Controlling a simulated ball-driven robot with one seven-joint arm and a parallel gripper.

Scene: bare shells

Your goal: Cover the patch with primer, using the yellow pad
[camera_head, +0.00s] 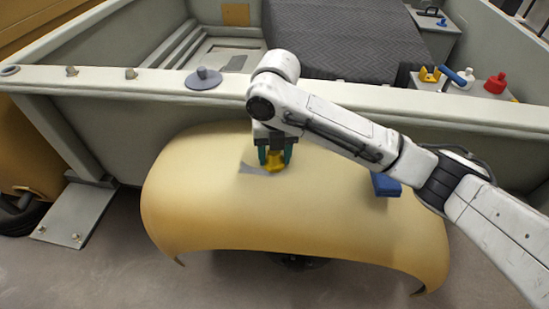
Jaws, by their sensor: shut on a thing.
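My gripper (276,155) points down at the top of a curved tan panel (210,195). It is shut on the yellow pad (275,165), which sits low between its teal fingers. The pad is over or against a grey patch (252,169) on the panel. Part of the patch shows to the left of the pad, and the rest is hidden by the pad and fingers. I cannot tell whether the pad touches the surface, or whether the grey is bare patch or primer.
A blue block (385,184) rests on the panel at right, beside my arm. A grey disc with a knob (204,80) sits on the rail behind. A yellow item (430,75), a blue-handled item (456,79) and a red bottle (495,83) stand at back right.

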